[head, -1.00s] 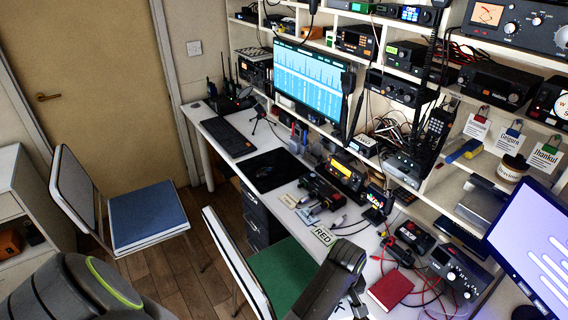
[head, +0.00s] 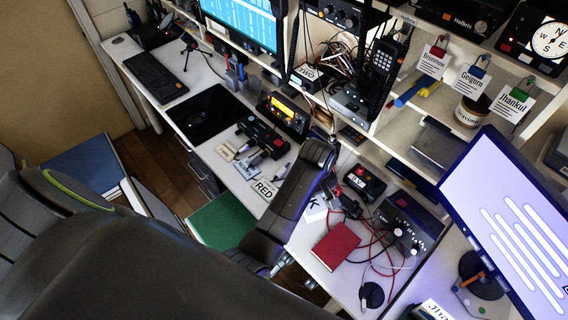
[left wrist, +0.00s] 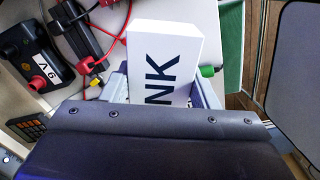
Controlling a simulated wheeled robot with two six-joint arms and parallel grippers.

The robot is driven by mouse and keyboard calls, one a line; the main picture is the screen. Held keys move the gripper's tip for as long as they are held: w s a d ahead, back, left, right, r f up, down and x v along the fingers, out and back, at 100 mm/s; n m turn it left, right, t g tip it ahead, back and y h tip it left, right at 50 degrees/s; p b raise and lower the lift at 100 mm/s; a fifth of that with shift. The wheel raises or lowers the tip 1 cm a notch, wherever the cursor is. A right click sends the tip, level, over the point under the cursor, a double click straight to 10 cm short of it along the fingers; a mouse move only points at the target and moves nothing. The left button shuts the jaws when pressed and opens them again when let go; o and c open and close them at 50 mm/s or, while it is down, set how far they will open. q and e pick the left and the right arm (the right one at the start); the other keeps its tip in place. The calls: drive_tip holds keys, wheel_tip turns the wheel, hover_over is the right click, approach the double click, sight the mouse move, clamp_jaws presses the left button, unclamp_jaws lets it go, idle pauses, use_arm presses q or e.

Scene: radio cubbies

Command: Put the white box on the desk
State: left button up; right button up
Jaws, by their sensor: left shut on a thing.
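The white box (left wrist: 165,62) with dark letters "NK" is between the fingers of my left gripper (left wrist: 160,88) in the left wrist view. The gripper is shut on it. In the head view a small white part of the box with a "K" (head: 316,210) shows at the right of my left forearm, which hides the gripper fingers and most of the box. The box is over the white desk (head: 345,283), left of a red book. I cannot tell whether it touches the desktop. My right gripper is not in view.
The red book (head: 335,246) lies close to the box. A grey device with knobs (head: 408,222) and red and black cables are to its right. A "RED" card (head: 264,189) lies left of my forearm. A large monitor (head: 515,215) stands at the right. A green chair seat (head: 222,219) is below the desk edge.

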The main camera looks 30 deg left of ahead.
use_arm(q)
wheel_tip(320, 180, down, 3)
drive_tip(key=shift+s+r, duration=0.1)
drive_tip(key=shift+s, duration=0.05)
wheel_tip(320, 180, down, 4)
drive_tip(key=shift+r, duration=0.15)
wheel_tip(320, 180, down, 2)
drive_tip(key=shift+f, duration=0.6)
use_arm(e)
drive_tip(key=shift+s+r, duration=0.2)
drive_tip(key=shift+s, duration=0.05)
use_arm(q)
drive_tip(key=shift+f, duration=0.1)
drive_tip(key=o, duration=1)
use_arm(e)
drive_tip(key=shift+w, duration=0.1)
